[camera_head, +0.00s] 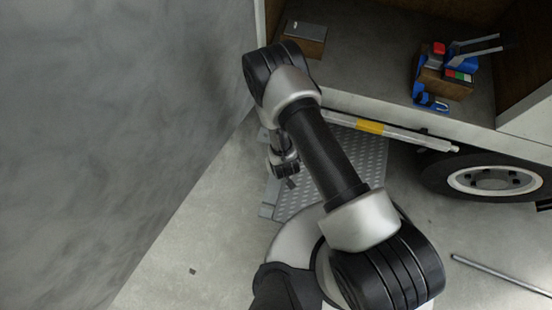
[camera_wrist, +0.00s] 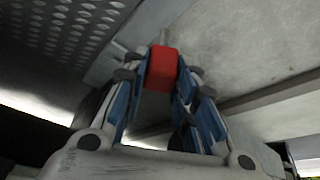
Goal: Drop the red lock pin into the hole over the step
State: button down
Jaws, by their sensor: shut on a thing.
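The red lock pin (camera_wrist: 162,68) shows in the wrist view as a red block between the blue-padded fingers of my gripper (camera_wrist: 160,76), which is shut on it. In the head view, my gripper (camera_head: 287,172) hangs over the left part of the metal step (camera_head: 345,160), partly hidden by my arm; the pin cannot be made out there. The step's dotted plate (camera_wrist: 70,25) also shows at the upper left of the wrist view. I cannot make out the hole in either view.
A bar with a yellow band (camera_head: 370,127) runs along the truck bed's edge. A box (camera_head: 304,38) and a crate with blue and red tools (camera_head: 444,80) stand on the bed. A grey wall (camera_head: 120,110) is on the left, a wheel (camera_head: 490,180) right. A rod (camera_head: 500,275) lies at lower right.

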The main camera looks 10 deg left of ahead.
jog(key=shift+r+p, duration=0.95)
jog(key=shift+r, duration=0.4)
